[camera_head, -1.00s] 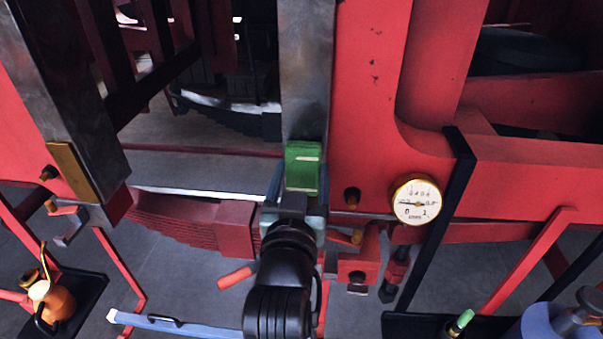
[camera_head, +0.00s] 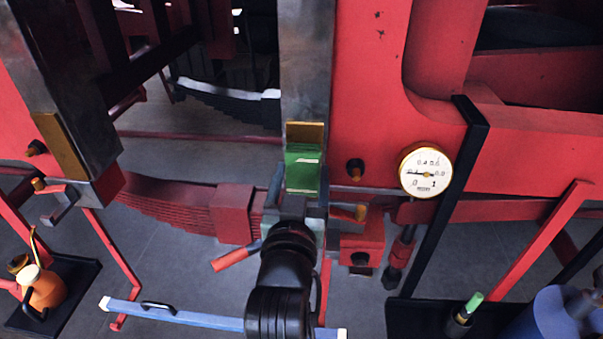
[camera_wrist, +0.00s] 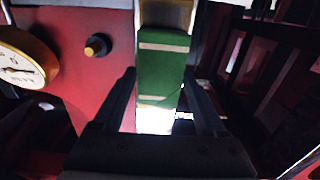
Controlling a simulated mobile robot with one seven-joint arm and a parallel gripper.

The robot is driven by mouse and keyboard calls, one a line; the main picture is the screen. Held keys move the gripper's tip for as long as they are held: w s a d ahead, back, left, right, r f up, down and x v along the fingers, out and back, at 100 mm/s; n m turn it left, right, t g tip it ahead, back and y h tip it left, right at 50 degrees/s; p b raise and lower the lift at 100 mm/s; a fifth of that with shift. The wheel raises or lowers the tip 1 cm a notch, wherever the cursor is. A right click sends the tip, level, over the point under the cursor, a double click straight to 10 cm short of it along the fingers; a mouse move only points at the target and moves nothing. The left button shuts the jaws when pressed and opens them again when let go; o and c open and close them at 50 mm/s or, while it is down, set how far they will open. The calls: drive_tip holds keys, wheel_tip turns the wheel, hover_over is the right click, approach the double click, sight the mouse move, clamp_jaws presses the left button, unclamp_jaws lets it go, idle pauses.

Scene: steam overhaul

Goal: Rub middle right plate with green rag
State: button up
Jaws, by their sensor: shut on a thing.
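The green rag (camera_head: 303,172) is a folded green block with pale stripes. It also shows in the wrist view (camera_wrist: 162,72), between the two dark fingers. My gripper (camera_head: 300,190) is shut on the rag and holds it against the grey metal column. The brass plate (camera_head: 305,131) on that column shows just above the rag; its lower part is hidden by the rag. In the wrist view the plate's edge (camera_wrist: 166,14) shows beyond the rag. Whether rag and plate touch I cannot tell for certain. Another brass plate (camera_head: 61,160) is on the left column.
A round dial gauge (camera_head: 425,171) and a black knob (camera_head: 355,168) are to the right of the column. A black upright bar (camera_head: 445,200) stands beyond the gauge. A blue bar (camera_head: 185,316) lies low in front. An orange oil can (camera_head: 43,288) sits at lower left.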

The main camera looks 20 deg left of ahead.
wheel_tip(320, 180, down, 8)
drive_tip(key=b, duration=0.6)
idle(0.4)
drive_tip(key=shift+r, duration=0.1)
drive_tip(key=shift+p+v, duration=0.35)
drive_tip(key=shift+v, duration=2.6)
drive_tip(key=v, duration=0.3)
drive_tip(key=shift+w, duration=0.1)
drive_tip(key=x, duration=0.6)
drive_tip(key=shift+w, duration=0.35)
